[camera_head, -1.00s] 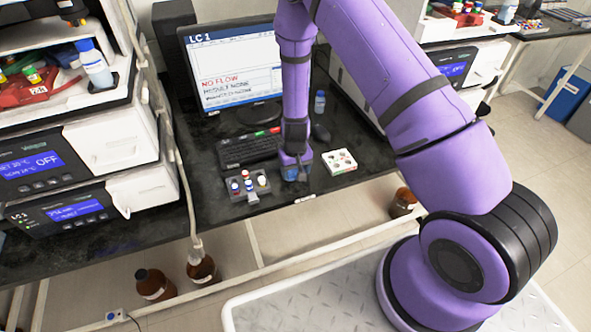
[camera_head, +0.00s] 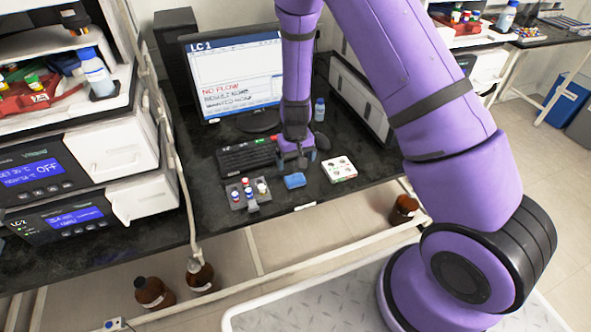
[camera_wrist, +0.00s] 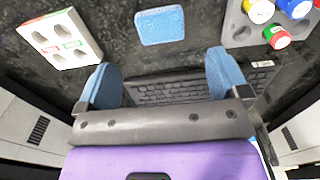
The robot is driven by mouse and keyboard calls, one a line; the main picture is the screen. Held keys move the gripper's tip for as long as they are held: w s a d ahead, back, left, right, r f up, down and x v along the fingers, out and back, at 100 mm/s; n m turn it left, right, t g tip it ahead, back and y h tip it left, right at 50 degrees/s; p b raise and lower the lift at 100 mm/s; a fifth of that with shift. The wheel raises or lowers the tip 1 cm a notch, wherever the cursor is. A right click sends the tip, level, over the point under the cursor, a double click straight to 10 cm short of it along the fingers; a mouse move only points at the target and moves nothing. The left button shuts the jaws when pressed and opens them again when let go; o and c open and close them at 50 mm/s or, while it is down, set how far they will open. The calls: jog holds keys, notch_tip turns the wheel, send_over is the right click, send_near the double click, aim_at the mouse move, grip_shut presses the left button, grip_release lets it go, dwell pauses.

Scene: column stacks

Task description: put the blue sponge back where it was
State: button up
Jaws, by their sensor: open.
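The blue sponge (camera_head: 294,180) lies flat on the dark bench top, between the grey vial rack and the white block. It also shows in the wrist view (camera_wrist: 160,25), beyond my fingertips and apart from them. My gripper (camera_head: 296,160) is above the bench, just behind the sponge, near the keyboard. In the wrist view my gripper (camera_wrist: 162,80) has its two blue-padded fingers wide apart with nothing between them.
A grey rack (camera_head: 236,204) with several capped vials stands left of the sponge. A white block with holes (camera_head: 339,168) lies to the right. The keyboard (camera_head: 245,158) and monitor (camera_head: 240,75) are behind. A small bottle (camera_head: 319,110) stands back right.

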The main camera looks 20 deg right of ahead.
jog(key=shift+r, duration=1.9)
jog(key=s+d+r+t+y, duration=0.1)
jog(key=s+r, duration=0.3)
jog(key=r, duration=0.9)
jog(key=s+d+r+t+y, duration=0.1)
jog(key=s+r, duration=0.2)
jog(key=r, duration=1)
jog(key=s+d+r+t+h, duration=0.1)
jog(key=s+d+r, duration=0.1)
jog(key=s+r, duration=0.5)
jog(key=s+d+r+t+h, duration=0.1)
jog(key=s+r, duration=0.6)
jog(key=s, duration=0.8)
jog(key=shift+d+t, duration=0.6)
jog(key=shift+d, duration=0.35)
